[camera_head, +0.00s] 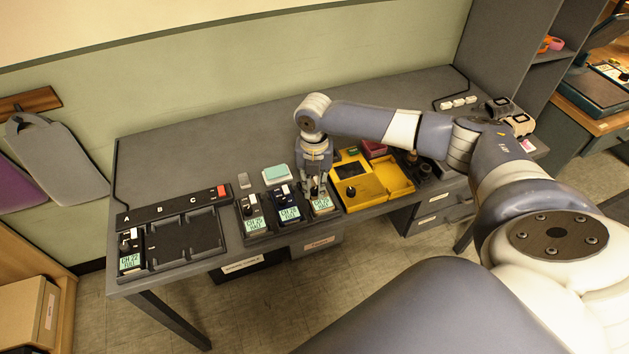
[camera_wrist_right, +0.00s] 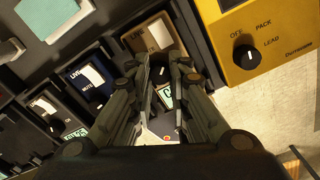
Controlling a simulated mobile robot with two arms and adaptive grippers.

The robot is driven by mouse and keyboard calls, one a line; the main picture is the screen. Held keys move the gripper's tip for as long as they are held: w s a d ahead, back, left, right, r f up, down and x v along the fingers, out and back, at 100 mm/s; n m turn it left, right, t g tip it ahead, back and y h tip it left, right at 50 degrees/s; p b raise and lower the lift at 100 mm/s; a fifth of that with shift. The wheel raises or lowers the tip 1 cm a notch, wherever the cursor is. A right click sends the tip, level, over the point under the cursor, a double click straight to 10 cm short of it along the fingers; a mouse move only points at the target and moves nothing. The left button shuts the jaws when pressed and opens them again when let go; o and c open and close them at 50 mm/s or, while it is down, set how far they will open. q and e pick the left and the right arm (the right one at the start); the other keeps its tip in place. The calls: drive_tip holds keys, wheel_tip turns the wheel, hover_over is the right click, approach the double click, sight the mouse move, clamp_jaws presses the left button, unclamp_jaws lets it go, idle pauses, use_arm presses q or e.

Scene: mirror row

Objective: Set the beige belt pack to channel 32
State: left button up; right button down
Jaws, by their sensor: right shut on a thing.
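The beige belt pack (camera_head: 321,204) stands at the right end of a row of packs near the table's front edge. Its lit screen seems to read CH 29, but the digits are small. My right gripper (camera_head: 314,188) points down over this pack. In the right wrist view the beige pack (camera_wrist_right: 152,36) lies under the fingers, and my right gripper (camera_wrist_right: 161,76) is shut on its dark knob (camera_wrist_right: 160,73). The fingers hide part of the knob and screen. My left gripper is not in view.
A navy pack (camera_head: 287,207) and a dark pack (camera_head: 252,218) stand close on the left. A yellow tester box (camera_head: 357,186) is close on the right. A charging rack (camera_head: 185,238) holds one pack at far left. The table's back is clear.

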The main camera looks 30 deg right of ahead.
sight(314, 190)
drive_tip(key=shift+r+m+p, duration=0.15)
drive_tip(key=shift+m+p, duration=0.85)
drive_tip(key=shift+m, duration=0.1)
drive_tip(key=shift+m+p, duration=0.7)
drive_tip(key=shift+m, duration=0.3)
drive_tip(key=c, duration=1.5)
unclamp_jaws()
drive_tip(key=shift+o, duration=0.2)
wheel_tip(314, 190, up, 12)
